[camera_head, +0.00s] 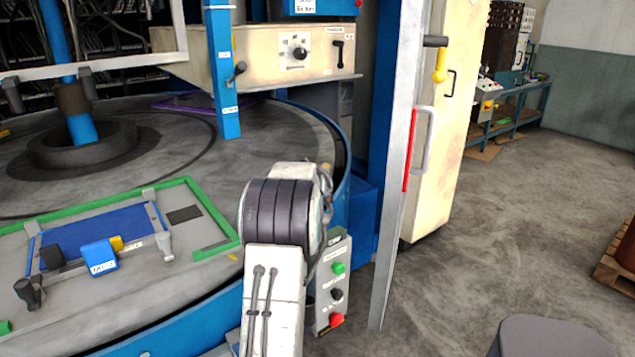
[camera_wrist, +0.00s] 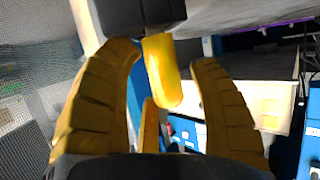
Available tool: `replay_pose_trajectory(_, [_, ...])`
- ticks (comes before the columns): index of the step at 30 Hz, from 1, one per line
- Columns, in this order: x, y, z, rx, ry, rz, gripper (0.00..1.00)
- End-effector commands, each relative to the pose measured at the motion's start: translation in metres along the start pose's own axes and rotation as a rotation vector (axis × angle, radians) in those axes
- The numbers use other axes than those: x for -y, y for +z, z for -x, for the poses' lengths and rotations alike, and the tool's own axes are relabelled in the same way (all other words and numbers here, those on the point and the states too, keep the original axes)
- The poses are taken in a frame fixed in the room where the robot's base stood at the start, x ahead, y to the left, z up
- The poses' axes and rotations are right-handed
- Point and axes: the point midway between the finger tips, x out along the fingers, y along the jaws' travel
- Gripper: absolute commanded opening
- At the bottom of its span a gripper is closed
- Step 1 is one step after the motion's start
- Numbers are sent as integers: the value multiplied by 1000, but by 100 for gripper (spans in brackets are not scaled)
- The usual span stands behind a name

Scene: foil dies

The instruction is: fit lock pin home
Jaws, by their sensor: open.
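A rounded yellow grip (camera_wrist: 162,70) joined to a dark block (camera_wrist: 140,12) shows between the fingertips. No finger visibly closes on it, and I cannot tell whether it is touched. It may be the lock pin; any hole for it is hidden. In the head view, my gripper is not seen. A yellow handle (camera_head: 440,66) hangs from a dark bar on the cream door. A blue block (camera_head: 100,257) with a small yellow piece (camera_head: 117,243) sits on the turntable plate.
The round grey turntable (camera_head: 285,130) has a green frame (camera_head: 210,205) on it. A blue post (camera_head: 222,70) stands before a cream control panel (camera_head: 262,52). A button box (camera_head: 333,290) is beside my arm. Open floor lies at right, with a pallet (camera_head: 615,268).

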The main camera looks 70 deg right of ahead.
Motion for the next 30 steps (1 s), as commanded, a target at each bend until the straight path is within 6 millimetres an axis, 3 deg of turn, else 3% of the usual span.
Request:
replay_pose_trajectory(1, [-1, 8, -1, 18, 1, -1, 64])
replay_pose_trajectory(7, [-1, 8, 13, 19, 1, -1, 64])
replay_pose_trajectory(21, [0, 1, 87, 3, -1, 0, 64])
replay_pose_trajectory(30, [1, 0, 115, 0, -1, 1, 64])
